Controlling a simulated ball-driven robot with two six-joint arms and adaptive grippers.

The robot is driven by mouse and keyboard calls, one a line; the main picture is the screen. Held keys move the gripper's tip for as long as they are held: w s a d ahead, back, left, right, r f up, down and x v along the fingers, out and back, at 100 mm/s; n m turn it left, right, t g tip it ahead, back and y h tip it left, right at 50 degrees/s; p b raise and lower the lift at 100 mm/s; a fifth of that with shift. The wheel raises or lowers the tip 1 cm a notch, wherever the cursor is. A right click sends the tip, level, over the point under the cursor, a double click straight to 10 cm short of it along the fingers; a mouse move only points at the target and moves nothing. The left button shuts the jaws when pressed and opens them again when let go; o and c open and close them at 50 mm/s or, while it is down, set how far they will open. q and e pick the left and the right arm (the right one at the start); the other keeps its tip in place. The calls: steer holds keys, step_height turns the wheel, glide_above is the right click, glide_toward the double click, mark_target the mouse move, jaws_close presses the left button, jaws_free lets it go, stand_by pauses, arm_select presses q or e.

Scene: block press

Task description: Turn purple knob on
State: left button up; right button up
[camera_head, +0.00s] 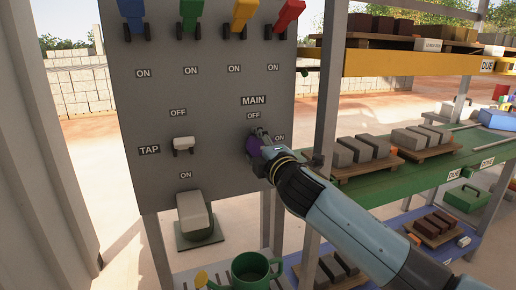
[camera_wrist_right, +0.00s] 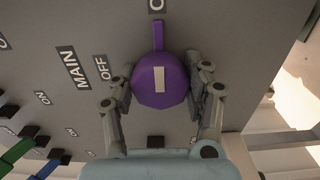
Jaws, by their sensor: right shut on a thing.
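The purple knob (camera_head: 252,146) is on the grey panel (camera_head: 150,105), under the MAIN and OFF labels and left of an ON label. It is partly hidden by my right gripper (camera_head: 259,140). In the right wrist view the round knob (camera_wrist_right: 160,90) has a white mark on its face. Its purple bar (camera_wrist_right: 158,37) points at a partly cut-off label at the top edge, away from the OFF label (camera_wrist_right: 103,68). My right gripper (camera_wrist_right: 163,68) is shut on the knob, with a finger on each side. My left gripper is not in view.
Blue, green, yellow and red levers (camera_head: 290,14) line the panel's top. A white TAP switch (camera_head: 184,144) is at the panel's left. A green watering can (camera_head: 252,272) stands below. Shelves with blocks on pallets (camera_head: 432,144) fill the right side.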

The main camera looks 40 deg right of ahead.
steer(key=shift+f, duration=0.1)
stand_by(0.3)
steer(key=o, duration=1.2)
steer(key=v, duration=1.2)
